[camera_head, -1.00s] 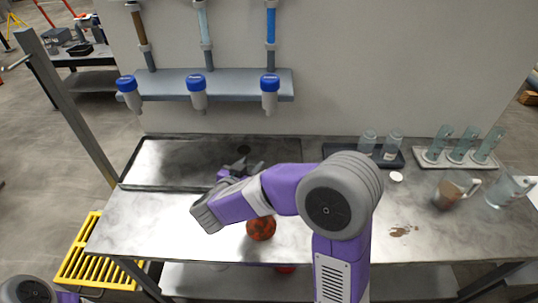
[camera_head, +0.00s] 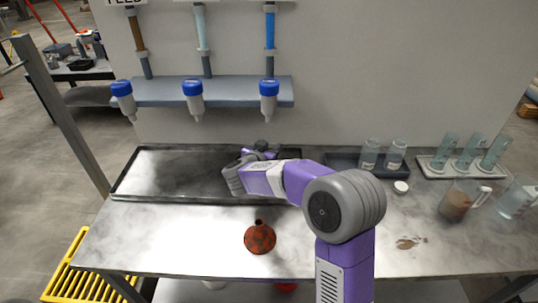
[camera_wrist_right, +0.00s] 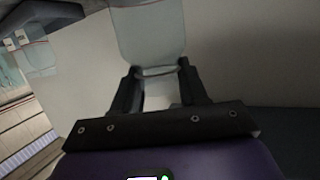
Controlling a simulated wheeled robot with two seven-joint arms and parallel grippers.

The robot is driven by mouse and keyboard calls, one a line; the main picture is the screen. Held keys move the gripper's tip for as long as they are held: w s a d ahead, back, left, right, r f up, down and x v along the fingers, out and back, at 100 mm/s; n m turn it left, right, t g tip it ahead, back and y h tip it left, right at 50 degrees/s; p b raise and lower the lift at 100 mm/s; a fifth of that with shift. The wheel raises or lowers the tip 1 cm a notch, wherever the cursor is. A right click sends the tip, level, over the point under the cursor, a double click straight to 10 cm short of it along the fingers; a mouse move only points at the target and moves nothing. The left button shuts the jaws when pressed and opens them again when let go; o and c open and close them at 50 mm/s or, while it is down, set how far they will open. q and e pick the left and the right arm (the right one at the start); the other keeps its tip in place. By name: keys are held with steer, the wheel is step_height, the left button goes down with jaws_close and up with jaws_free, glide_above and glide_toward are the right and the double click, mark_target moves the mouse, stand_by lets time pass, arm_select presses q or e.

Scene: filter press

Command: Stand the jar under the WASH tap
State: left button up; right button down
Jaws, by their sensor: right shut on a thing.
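My right gripper (camera_head: 263,149) is over the right part of the dark tray (camera_head: 125,181), below the right tap. In the right wrist view the gripper (camera_wrist_right: 160,85) is shut on a clear glass jar (camera_wrist_right: 152,35), with a finger on either side. The jar cannot be made out in the head view. Three blue-capped taps hang from the shelf: left (camera_head: 122,92), middle (camera_head: 193,92) and right (camera_head: 269,92). Their pipes hold brown, pale and blue liquid. The signs above are mostly cut off, so I cannot read which tap is WASH. My left gripper is out of view.
A red-brown round flask (camera_head: 260,238) stands near the front edge.

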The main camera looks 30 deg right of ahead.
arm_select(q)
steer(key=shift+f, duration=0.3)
arm_select(e)
steer(key=shift+f, duration=0.35)
steer(key=shift+f, duration=0.15)
steer(key=c, duration=0.6)
jaws_free()
arm_select(q)
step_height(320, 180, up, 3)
steer(key=p, duration=0.3)
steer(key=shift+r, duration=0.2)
arm_select(e)
steer(key=v, duration=1.2)
